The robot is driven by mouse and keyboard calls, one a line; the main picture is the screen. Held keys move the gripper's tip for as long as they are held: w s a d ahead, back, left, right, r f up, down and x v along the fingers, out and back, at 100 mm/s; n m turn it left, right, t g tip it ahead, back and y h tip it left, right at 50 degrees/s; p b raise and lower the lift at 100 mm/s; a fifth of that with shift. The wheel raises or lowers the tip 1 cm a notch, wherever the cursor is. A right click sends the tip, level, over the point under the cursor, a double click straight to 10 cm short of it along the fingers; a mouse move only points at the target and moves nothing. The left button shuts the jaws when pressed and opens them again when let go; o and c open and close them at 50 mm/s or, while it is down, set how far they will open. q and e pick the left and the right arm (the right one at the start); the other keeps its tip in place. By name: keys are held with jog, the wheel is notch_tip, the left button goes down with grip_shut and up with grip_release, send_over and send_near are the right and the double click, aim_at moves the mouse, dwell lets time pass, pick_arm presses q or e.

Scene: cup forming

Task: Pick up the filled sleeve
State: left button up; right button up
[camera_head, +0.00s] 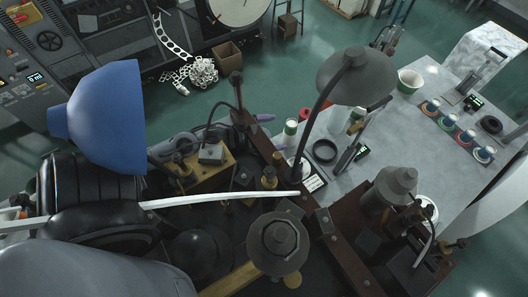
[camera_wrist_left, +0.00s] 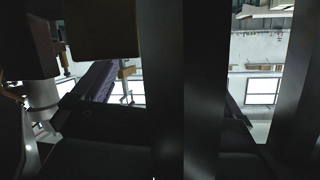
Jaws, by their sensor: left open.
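My left gripper (camera_head: 100,208) is the black, partly hidden shape at the left of the head view. Its jaws are open, and I see nothing held between them. A dull purple, tube-like piece (camera_wrist_left: 98,82) shows behind dark parts at the left of the left wrist view. In the head view a grey-purple long shape (camera_head: 185,143) lies past the gripper, beyond the blue cone. I cannot tell whether either is the filled sleeve. Dark finger-like bars hide much of the wrist view. My right gripper is not in view.
A large blue cone (camera_head: 108,118) stands close above the gripper. A dark machine with a grey turret (camera_head: 278,244) and a brass-coloured box (camera_head: 205,170) fills the middle. A desk lamp (camera_head: 355,75) overhangs the grey table (camera_head: 425,130), which bears several small cups.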

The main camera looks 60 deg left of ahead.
pick_arm(q)
jog(key=s+a+f+n+g+b, duration=0.1)
jog(key=s+a+f+n+b, duration=0.1)
jog(key=s+a+f, duration=0.7)
jog(key=d+x, duration=0.1)
jog(key=x, duration=0.8)
jog(key=shift+d+f+h+p, duration=0.35)
jog(key=shift+f+h+p, duration=0.1)
jog(key=shift+f, duration=0.1)
jog(key=shift+w, duration=0.1)
jog(key=c, duration=0.8)
